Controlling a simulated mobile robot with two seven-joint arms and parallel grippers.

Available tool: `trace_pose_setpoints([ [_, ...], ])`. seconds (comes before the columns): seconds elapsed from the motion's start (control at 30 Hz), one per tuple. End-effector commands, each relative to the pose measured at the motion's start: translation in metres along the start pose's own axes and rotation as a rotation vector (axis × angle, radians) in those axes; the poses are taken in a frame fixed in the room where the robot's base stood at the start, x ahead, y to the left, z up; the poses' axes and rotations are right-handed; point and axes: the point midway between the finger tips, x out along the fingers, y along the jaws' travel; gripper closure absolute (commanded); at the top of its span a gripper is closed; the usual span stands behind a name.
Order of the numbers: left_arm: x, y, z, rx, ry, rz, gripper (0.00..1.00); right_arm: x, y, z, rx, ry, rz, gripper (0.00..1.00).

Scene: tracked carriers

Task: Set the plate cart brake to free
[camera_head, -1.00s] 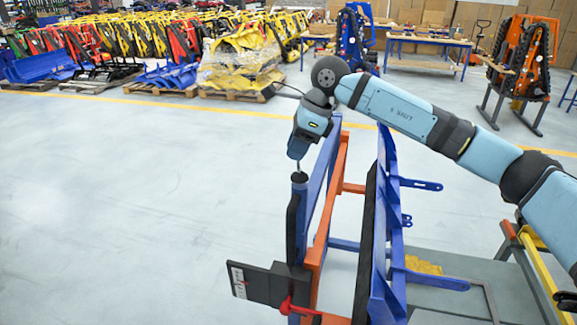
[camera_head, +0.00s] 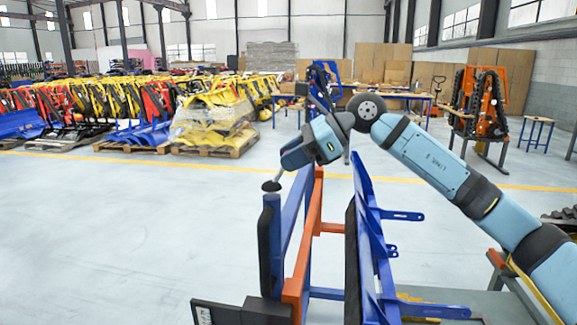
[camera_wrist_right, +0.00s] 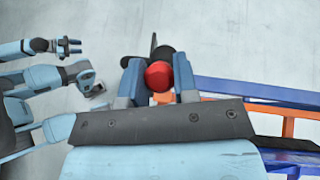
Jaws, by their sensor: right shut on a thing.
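The cart is a blue and orange frame (camera_head: 304,245) in the middle of the head view, with a blue post (camera_head: 270,240) at its near left corner. A thin rod with a dark round base (camera_head: 271,186) rises from the post top and leans right toward my right gripper (camera_head: 283,167). In the wrist view my right gripper (camera_wrist_right: 159,85) is shut on a red knob (camera_wrist_right: 158,75), with a black part behind it. The knob is hidden in the head view. My left gripper (camera_wrist_right: 74,47) shows small in the wrist view, its fingers apart and empty.
A blue bracketed frame (camera_head: 375,245) stands just right of the post. A dark plate with a white label (camera_head: 203,315) is at the bottom edge. A grey table (camera_head: 500,305) is at lower right.

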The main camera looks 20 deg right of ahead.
Motion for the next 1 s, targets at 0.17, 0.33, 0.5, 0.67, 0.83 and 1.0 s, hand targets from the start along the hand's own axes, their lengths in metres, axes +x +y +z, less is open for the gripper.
trace_pose_setpoints([
  [0.17, 0.001, 0.0, 0.002, 0.004, 0.0, 0.0, 0.57, -0.001, 0.0, -0.001, -0.001, -0.011, -0.003, 1.0],
  [0.33, 0.0, 0.0, 0.001, 0.004, 0.001, 0.0, 0.57, -0.001, 0.0, 0.0, -0.001, -0.011, -0.003, 1.0],
  [0.5, 0.0, 0.0, 0.001, 0.004, 0.001, 0.0, 0.57, -0.001, 0.0, 0.0, -0.001, -0.011, -0.003, 0.61],
  [0.67, 0.0, 0.0, 0.001, 0.004, 0.0, 0.001, 0.57, -0.001, 0.0, 0.0, -0.001, -0.01, -0.003, 0.47],
  [0.83, 0.0, 0.001, 0.001, 0.003, 0.001, 0.001, 0.57, -0.001, 0.0, -0.001, -0.001, -0.01, -0.002, 0.47],
  [1.0, 0.0, 0.001, 0.001, 0.002, 0.001, 0.001, 0.57, -0.014, 0.0, -0.001, 0.0, -0.01, -0.004, 0.47],
])
